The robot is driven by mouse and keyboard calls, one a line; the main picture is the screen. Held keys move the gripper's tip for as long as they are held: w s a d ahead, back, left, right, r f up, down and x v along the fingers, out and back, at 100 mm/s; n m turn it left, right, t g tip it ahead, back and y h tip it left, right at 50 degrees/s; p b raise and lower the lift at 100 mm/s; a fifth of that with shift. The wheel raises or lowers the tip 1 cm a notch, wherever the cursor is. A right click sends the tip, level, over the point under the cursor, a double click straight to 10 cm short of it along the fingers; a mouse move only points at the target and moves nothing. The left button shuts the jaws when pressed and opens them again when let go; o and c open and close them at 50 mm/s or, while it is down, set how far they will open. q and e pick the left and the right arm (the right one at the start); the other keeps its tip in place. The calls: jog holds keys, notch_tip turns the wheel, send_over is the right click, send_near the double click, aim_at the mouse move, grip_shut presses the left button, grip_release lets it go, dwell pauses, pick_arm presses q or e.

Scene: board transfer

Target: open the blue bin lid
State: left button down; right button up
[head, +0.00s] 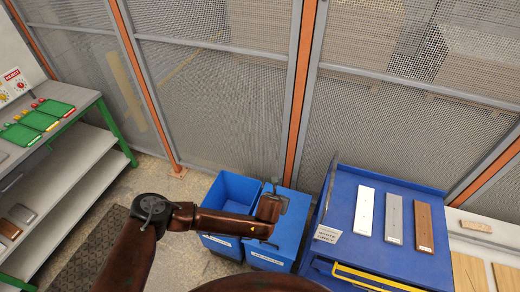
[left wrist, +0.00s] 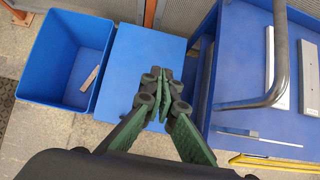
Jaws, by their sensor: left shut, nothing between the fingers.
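Two blue bins stand side by side on the floor. The left bin (head: 236,186) is open on top; in the left wrist view the open bin (left wrist: 50,55) has a thin light board (left wrist: 90,79) inside. The right bin has a flat blue lid (head: 294,207), which lies closed and also shows in the left wrist view (left wrist: 135,55). My left gripper (head: 276,184) is over this lid, shut and empty. In the left wrist view its fingertips (left wrist: 162,80) overlap the lid; I cannot tell whether they touch it. My right gripper is not in view.
A blue cart (head: 375,255) with white, grey and brown boards stands close to the right of the bins. A curved dark bar (left wrist: 279,55) rises near it. A shelf (head: 70,160) with green trays is at left. Mesh fencing (head: 215,95) closes the back.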

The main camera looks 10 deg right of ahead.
pick_arm(q)
jog(key=w+a+f+n+h+b, duration=0.1)
jog(key=w+a+f+n+b, duration=0.25)
jog(key=f+n, duration=0.55)
jog(key=w+a+f+n+h+b, duration=0.1)
jog(key=w+a+f+n+b, duration=0.1)
jog(key=a+f+n, duration=0.6)
jog(key=s+a+f+n+y+b, duration=0.15)
jog(key=s+a+f+n, duration=0.3)
jog(key=a+f, duration=0.55)
jog(key=s+a+f+n+y+b, duration=0.15)
jog(key=s+a+f+n, duration=0.35)
jog(key=f, duration=0.9)
jog(key=s+a+f+n+g+y+b, duration=0.1)
jog(key=s+a+f+n+g+b, duration=0.15)
jog(key=s+a+f+n, duration=1)
jog(key=s+a+f+g, duration=0.1)
jog(key=s+a+f, duration=0.3)
jog(key=s, duration=0.8)
jog(key=s+a+f+n+g+y+b, duration=0.1)
jog(key=s+a+f, duration=0.3)
jog(key=s, duration=0.8)
jog(key=s+a+f+n+g+y+b, duration=0.1)
jog(key=s+a+f, duration=0.3)
jog(key=s, duration=0.9)
jog(key=a, duration=0.3)
jog(key=shift+a+f, duration=0.15)
jog(key=shift+f, duration=0.05)
jog(key=shift+s, duration=0.1)
